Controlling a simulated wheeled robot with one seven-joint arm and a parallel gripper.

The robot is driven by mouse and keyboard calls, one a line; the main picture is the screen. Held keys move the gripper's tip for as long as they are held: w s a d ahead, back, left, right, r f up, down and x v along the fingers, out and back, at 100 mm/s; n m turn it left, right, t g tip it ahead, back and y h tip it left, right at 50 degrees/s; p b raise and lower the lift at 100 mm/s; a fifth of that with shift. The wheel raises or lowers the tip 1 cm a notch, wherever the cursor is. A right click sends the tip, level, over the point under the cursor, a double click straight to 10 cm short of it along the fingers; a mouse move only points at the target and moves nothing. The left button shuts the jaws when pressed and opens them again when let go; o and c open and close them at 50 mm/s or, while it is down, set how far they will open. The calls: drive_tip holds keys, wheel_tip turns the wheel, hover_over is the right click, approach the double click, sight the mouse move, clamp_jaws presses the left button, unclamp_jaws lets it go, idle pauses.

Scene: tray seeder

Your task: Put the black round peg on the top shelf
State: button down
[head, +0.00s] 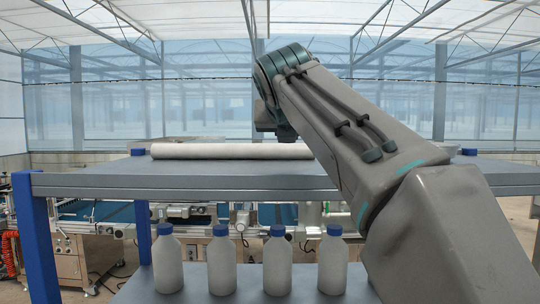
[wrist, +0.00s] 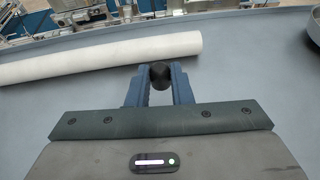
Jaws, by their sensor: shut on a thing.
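In the wrist view, the black round peg (wrist: 160,75) is between the fingertips of my gripper (wrist: 159,82), which is shut on it. The peg shows as a dark round end over the grey top shelf (wrist: 235,62). I cannot tell whether the peg touches the shelf. In the head view, the top shelf (head: 100,182) spans the frame on blue posts. My arm reaches over it from the right, and the arm hides my gripper and the peg there.
A long white roll (head: 230,151) lies on the top shelf; it also shows left of the gripper in the wrist view (wrist: 100,55). A dark round object (wrist: 314,25) is at the wrist view's upper right. Several white bottles with blue caps (head: 222,262) stand on the shelf below.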

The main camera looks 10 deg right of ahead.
sight(283, 167)
drive_tip(key=shift+s+a+f, duration=0.2)
drive_tip(key=shift+a, duration=0.05)
drive_tip(key=shift+a+f, duration=0.15)
drive_tip(key=shift+f, duration=0.8)
drive_tip(key=shift+a+f, duration=0.15)
drive_tip(key=shift+f, duration=0.75)
drive_tip(key=shift+w+d+f, duration=0.1)
drive_tip(key=shift+f, duration=0.1)
drive_tip(key=shift+f, duration=0.1)
drive_tip(key=c, duration=1.3)
unclamp_jaws()
